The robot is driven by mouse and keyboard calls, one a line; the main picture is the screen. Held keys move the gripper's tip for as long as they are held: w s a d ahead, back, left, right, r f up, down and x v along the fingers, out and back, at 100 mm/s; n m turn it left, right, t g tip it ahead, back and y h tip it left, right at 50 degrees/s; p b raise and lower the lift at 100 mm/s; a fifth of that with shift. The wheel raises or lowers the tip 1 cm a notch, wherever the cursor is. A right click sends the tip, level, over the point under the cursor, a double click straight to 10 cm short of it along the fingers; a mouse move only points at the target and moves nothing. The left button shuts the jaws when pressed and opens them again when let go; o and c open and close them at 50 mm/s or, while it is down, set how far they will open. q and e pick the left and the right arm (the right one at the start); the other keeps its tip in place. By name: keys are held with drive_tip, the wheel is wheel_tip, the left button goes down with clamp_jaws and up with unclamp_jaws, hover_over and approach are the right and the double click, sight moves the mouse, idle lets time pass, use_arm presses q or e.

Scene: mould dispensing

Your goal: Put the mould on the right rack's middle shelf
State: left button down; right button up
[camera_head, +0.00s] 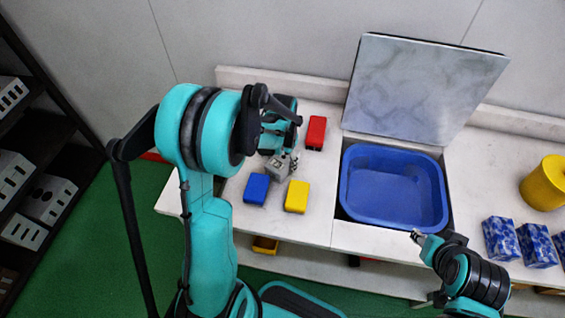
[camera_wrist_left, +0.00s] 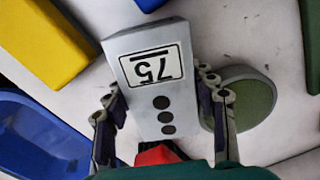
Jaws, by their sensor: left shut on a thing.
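My left gripper (camera_head: 279,158) is shut on a grey block marked 75 with dark round spots, above the white table. In the left wrist view the block (camera_wrist_left: 146,78) sits between the fingers of my left gripper (camera_wrist_left: 160,100). Its far end also shows beside the gripper in the head view (camera_head: 284,168). My right gripper (camera_head: 418,237) is at the table's front edge, below the blue basin; whether it is open is too small to tell. A dark rack (camera_head: 75,130) stands at the far left with pale boxes on its shelves. No rack shows on the right.
Red (camera_head: 316,133), blue (camera_head: 256,188) and yellow (camera_head: 297,197) blocks lie around the left gripper. A blue basin (camera_head: 437,160) with a raised marbled lid (camera_head: 420,85) is to the right. Blue marbled blocks (camera_head: 498,238) and a yellow pot (camera_head: 545,184) stand farther right. Green floor (camera_head: 100,240) is clear.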

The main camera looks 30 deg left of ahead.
use_arm(q)
drive_tip(key=shift+f, duration=0.15)
drive_tip(key=c, duration=0.5)
unclamp_jaws()
drive_tip(key=shift+c, duration=0.2)
